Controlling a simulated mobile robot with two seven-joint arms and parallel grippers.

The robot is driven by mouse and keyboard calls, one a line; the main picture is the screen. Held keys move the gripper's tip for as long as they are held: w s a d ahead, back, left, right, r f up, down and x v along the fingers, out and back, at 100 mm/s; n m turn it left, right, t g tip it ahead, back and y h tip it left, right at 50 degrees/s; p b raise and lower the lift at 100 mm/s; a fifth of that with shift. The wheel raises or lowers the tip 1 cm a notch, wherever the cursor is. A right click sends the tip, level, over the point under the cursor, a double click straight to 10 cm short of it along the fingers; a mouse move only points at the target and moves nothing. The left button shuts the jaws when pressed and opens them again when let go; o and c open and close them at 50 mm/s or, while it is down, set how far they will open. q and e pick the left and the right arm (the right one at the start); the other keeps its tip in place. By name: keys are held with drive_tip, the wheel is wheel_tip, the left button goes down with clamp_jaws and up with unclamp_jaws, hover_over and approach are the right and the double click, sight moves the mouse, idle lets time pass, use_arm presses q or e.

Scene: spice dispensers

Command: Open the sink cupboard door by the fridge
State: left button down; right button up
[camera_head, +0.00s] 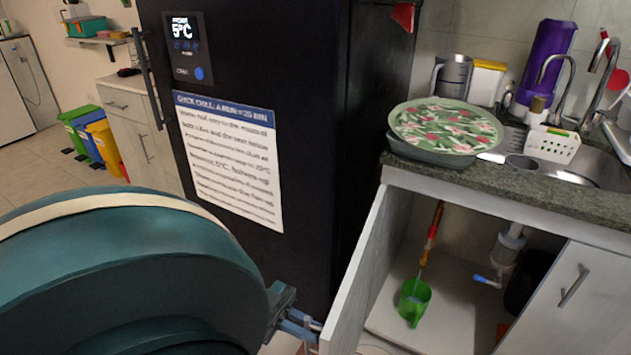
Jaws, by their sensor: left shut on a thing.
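The sink cupboard door (358,272) by the fridge (285,110) stands open, swung out toward me, with its inner face showing. My left arm comes in from the left, and my left gripper (310,327) is at the door's outer side near its free edge. It is shut on the door's handle, which is mostly hidden behind the door edge and the gripper. My right gripper is not in view.
The neighbouring cupboard door (580,305) is shut. A flowered round lid on a dish (445,125) sits on the counter (520,190) above the opening. The dark fridge stands close to the open door's left. Coloured bins (90,135) stand far left.

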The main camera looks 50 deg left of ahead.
use_arm(q)
drive_tip(key=shift+v, duration=0.95)
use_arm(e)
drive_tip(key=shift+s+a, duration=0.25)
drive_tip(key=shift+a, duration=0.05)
use_arm(q)
drive_tip(key=c, duration=1.6)
unclamp_jaws()
drive_tip(key=b+v, duration=0.1)
drive_tip(key=v, duration=1.2)
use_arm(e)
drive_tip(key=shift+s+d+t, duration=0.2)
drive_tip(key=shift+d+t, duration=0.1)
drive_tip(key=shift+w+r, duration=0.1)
